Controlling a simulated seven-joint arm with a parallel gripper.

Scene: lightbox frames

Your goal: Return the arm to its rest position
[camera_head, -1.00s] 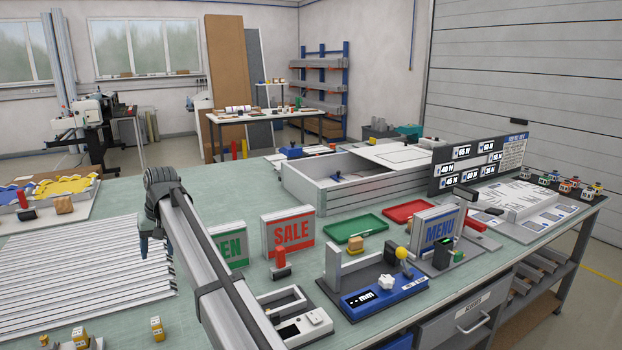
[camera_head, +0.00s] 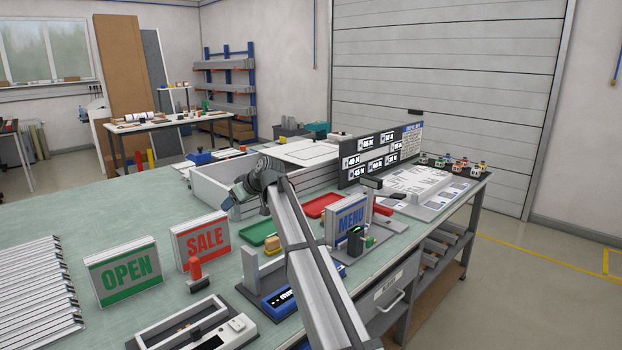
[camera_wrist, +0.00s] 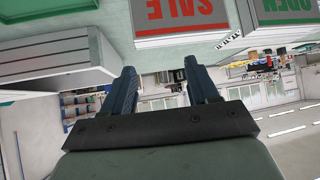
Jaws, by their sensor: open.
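My arm reaches up over the workbench (camera_head: 130,226) from the lower right in the head view. My gripper (camera_head: 231,201) is at its far end, in front of the long grey open frame box (camera_head: 208,187) and behind the SALE sign (camera_head: 201,240). In the wrist view my gripper (camera_wrist: 163,78) shows two dark fingers standing apart with nothing between them. The wrist view is upside down, with the SALE sign (camera_wrist: 180,14) at its top and the frame box (camera_wrist: 55,62) at left. My arm partly hides the blue-based fixture (camera_head: 282,304).
The OPEN sign (camera_head: 124,272) stands left of SALE, and the MENU sign (camera_head: 348,222) stands right of my arm. Green (camera_head: 258,232) and red (camera_head: 318,205) trays lie near the arm. White strips (camera_head: 38,290) lie at far left. Bare bench shows behind the signs.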

